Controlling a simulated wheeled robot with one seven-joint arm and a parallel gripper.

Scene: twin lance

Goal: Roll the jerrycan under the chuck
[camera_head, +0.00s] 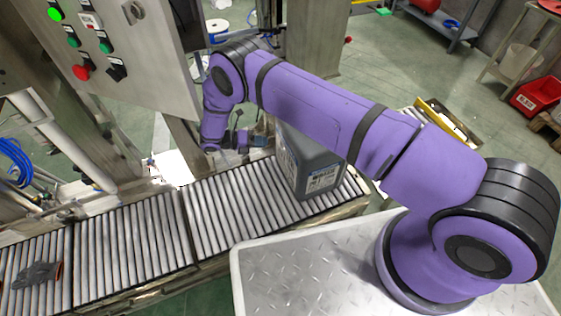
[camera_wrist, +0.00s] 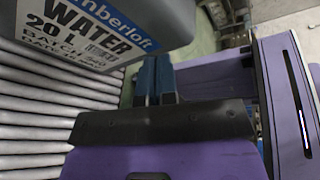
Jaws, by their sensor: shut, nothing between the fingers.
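The jerrycan (camera_head: 305,168) is a dark grey can standing upright on the roller conveyor, right of the middle in the head view and partly covered by my arm. In the wrist view its label, reading "WATER 20 L", fills the top left (camera_wrist: 105,25). My gripper (camera_wrist: 155,78) shows two blue fingers close together with nothing between them, just beside the can. In the head view my gripper (camera_head: 243,138) is small, at the can's left far side. I cannot tell whether the fingers touch the can. I cannot make out the chuck.
The roller conveyor (camera_head: 150,240) runs left from the can, with clear rollers. A dark glove (camera_head: 38,273) lies at its left end. A control panel (camera_head: 110,50) and steel posts stand behind it. A red crate (camera_head: 537,95) is far right.

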